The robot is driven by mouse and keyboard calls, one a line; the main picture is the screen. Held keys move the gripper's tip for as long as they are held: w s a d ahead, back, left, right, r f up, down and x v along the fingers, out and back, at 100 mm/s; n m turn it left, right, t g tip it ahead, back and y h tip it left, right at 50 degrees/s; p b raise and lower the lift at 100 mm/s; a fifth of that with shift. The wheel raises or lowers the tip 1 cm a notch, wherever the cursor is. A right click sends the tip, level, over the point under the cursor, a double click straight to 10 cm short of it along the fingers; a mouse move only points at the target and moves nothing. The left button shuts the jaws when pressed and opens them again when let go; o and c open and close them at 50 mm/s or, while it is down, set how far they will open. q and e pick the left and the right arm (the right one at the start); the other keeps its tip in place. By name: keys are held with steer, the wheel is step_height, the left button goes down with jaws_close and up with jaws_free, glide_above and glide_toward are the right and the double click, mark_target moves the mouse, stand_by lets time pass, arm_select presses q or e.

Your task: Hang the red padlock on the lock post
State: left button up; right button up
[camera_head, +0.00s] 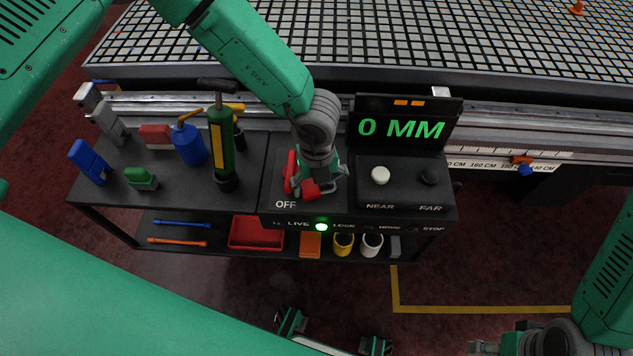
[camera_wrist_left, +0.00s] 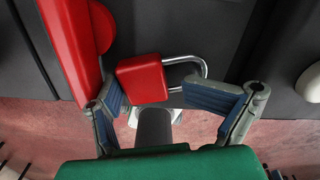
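The red padlock (camera_wrist_left: 142,80) shows in the left wrist view with its silver shackle toward the right. In the head view, red beside my left gripper (camera_head: 320,184) appears to be the padlock (camera_head: 308,188), partly covered. In the wrist view my left gripper (camera_wrist_left: 175,105) is open, its blue-padded fingers apart on either side of the padlock's near side. The left finger is close to the padlock; contact is unclear. A dark grey cylinder (camera_wrist_left: 155,125) shows below the padlock; I cannot tell if it is the lock post. My right gripper (camera_head: 500,346) is partly in view at the bottom right.
A red lever (camera_wrist_left: 72,45) stands close left of the left gripper. The black bench (camera_head: 180,190) holds a green pump (camera_head: 221,145), a blue can (camera_head: 190,145) and a display (camera_head: 402,127). A lower shelf holds a red tray (camera_head: 257,233) and cups. A lit green lamp (camera_head: 321,226) marks LIVE.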

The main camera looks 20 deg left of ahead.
arm_select(q)
steer(key=shift+a, duration=0.1)
steer(key=shift+a+r, duration=0.15)
steer(key=shift+r, duration=0.2)
step_height(320, 180, up, 12)
steer(key=shift+d+f, duration=0.25)
steer(key=shift+d, duration=0.1)
steer(key=shift+a, duration=0.1)
stand_by(0.3)
